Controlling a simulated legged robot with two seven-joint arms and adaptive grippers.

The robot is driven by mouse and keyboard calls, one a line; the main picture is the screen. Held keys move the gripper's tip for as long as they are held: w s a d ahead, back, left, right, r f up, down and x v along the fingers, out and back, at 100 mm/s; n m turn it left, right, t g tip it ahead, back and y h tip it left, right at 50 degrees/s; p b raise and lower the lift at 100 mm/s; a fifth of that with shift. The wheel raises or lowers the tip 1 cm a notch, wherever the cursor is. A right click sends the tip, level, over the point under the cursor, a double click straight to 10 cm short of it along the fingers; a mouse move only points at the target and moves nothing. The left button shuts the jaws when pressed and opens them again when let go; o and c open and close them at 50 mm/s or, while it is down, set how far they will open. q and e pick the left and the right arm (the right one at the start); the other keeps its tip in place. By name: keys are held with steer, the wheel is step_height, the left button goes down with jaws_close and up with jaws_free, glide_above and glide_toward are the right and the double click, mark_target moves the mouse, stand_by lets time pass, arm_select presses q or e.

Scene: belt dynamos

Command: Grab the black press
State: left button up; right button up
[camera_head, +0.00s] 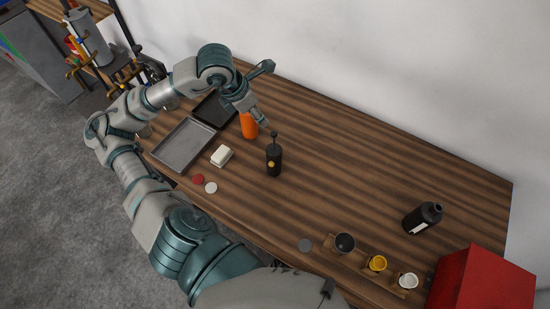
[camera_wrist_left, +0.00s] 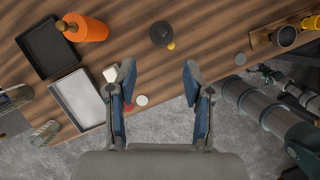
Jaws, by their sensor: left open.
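The black press (camera_head: 274,161) is a dark cylinder with a knob on a thin rod and a round yellow mark on its side. It stands upright on the wooden table. In the left wrist view the press (camera_wrist_left: 161,34) shows from above, beyond the fingertips and roughly centred between them. My left gripper (camera_head: 266,95) is open and empty, above the table and apart from the press. Its two fingers (camera_wrist_left: 159,72) are spread wide in the wrist view. My right gripper is not clearly seen.
An orange bottle (camera_head: 249,126) stands left of the press. Beyond are a grey tray (camera_head: 182,145), a black tray (camera_head: 214,109) and a white block (camera_head: 222,156). At right are a black bottle (camera_head: 422,218), a wooden rack (camera_head: 330,246) with cups and a red box (camera_head: 485,280). Mid-table is clear.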

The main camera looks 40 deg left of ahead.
mark_target(273, 132)
arm_select(q)
steer(key=x, duration=0.5)
steer(key=d+x, duration=0.1)
steer(key=x, duration=0.2)
steer(key=shift+w, duration=0.1)
steer(key=shift+w+a+f+p, duration=0.1)
steer(key=shift+f+p, duration=0.35)
steer(key=shift+f, duration=0.1)
steer(key=x, duration=0.1)
steer(key=p+x, duration=0.1)
steer(key=x, duration=0.1)
steer(key=shift+a+f, duration=0.25)
steer(key=shift+f, duration=0.05)
steer(key=shift+w+f, duration=0.25)
steer(key=shift+f, duration=0.05)
steer(key=shift+s+d+r, duration=0.1)
steer(key=shift+d, duration=0.05)
steer(key=shift+c, duration=1.4)
jaws_close()
